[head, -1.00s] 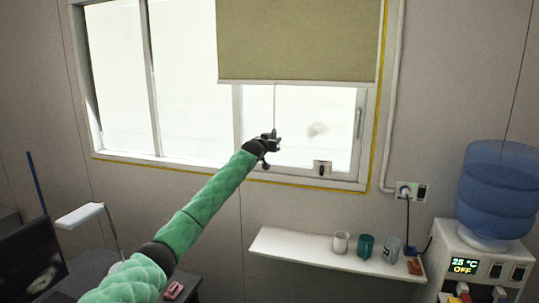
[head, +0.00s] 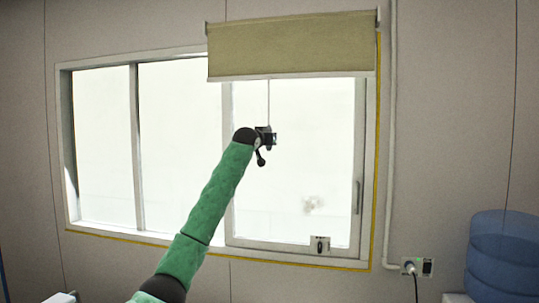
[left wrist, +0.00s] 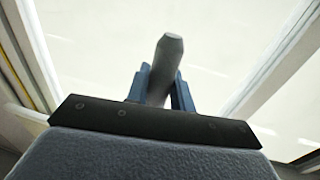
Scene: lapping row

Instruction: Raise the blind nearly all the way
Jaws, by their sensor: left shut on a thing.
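The olive-beige roller blind (head: 291,47) hangs from its roller at the top right of the window. It covers only the upper part of the right-hand pane, and its light bottom bar (head: 291,76) is level. A thin pull cord (head: 268,100) runs from the bar straight down to my left gripper (head: 269,139). In the left wrist view that gripper (left wrist: 166,92) is shut on the grey cord pull (left wrist: 167,60), which sticks up between the blue fingers. The gripper is in front of the pane, below the bar. My right gripper is not in view.
The window frame (head: 180,236) has a side handle (head: 357,197) and a small latch (head: 320,244) at the bottom. A wall socket (head: 417,267) and a blue water bottle (head: 502,250) are at the lower right. The pane around the gripper is clear.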

